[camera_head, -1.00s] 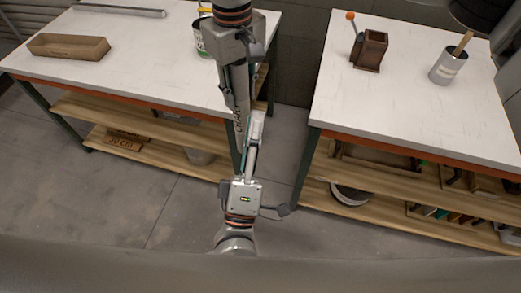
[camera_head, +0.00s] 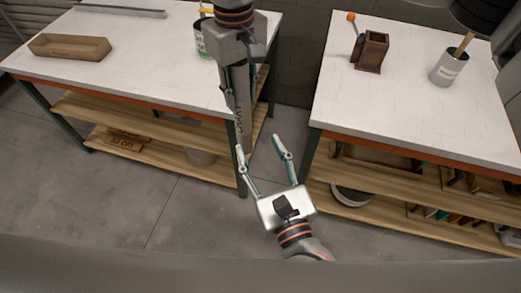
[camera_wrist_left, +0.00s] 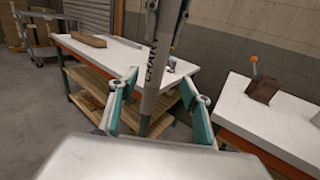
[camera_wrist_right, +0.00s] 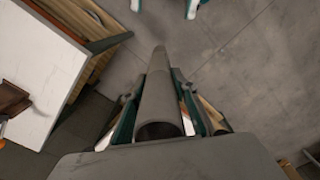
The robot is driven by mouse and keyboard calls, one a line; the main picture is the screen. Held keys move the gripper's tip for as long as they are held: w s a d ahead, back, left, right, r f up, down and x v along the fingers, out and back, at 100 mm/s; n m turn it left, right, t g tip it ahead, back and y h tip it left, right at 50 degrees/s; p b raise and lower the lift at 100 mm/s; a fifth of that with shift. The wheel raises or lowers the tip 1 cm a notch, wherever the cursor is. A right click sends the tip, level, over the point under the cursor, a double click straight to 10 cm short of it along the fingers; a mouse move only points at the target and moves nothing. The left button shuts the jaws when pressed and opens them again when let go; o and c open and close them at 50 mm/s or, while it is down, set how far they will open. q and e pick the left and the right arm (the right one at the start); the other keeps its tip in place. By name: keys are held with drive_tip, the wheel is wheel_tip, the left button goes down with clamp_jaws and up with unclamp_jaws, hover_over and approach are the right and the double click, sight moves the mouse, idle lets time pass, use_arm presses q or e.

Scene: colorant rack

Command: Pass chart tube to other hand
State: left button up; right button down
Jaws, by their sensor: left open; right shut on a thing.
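The chart tube (camera_head: 240,100) is a grey cylinder with dark lettering, hanging steeply in the gap between the tables. My right gripper (camera_head: 229,66), coming from above, is shut on it; the right wrist view shows the tube (camera_wrist_right: 158,98) between its fingers (camera_wrist_right: 157,105). My left gripper (camera_head: 260,147) is open and empty below, one fingertip close to the tube's lower end. In the left wrist view the tube (camera_wrist_left: 158,68) appears between the spread fingers (camera_wrist_left: 160,76); whether it is at their depth is unclear. The left fingertips (camera_wrist_right: 164,8) also show beyond the tube in the right wrist view.
A left table (camera_head: 130,62) bears a wooden tray (camera_head: 69,46), a metal rail (camera_head: 119,10) and a can (camera_head: 200,38). A right table (camera_head: 420,120) bears a brown holder (camera_head: 371,52) and a grey can (camera_head: 448,66). Both have loaded shelves. Open floor (camera_head: 110,210) lies in front.

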sight(247, 120)
use_arm(q)
drive_tip(key=x, duration=1.1)
drive_tip(key=shift+w+a, duration=0.1)
drive_tip(key=shift+w, duration=0.25)
drive_tip(key=c, duration=1.2)
drive_tip(key=shift+c, duration=0.2)
use_arm(e)
drive_tip(key=c, duration=1.5)
unclamp_jaws()
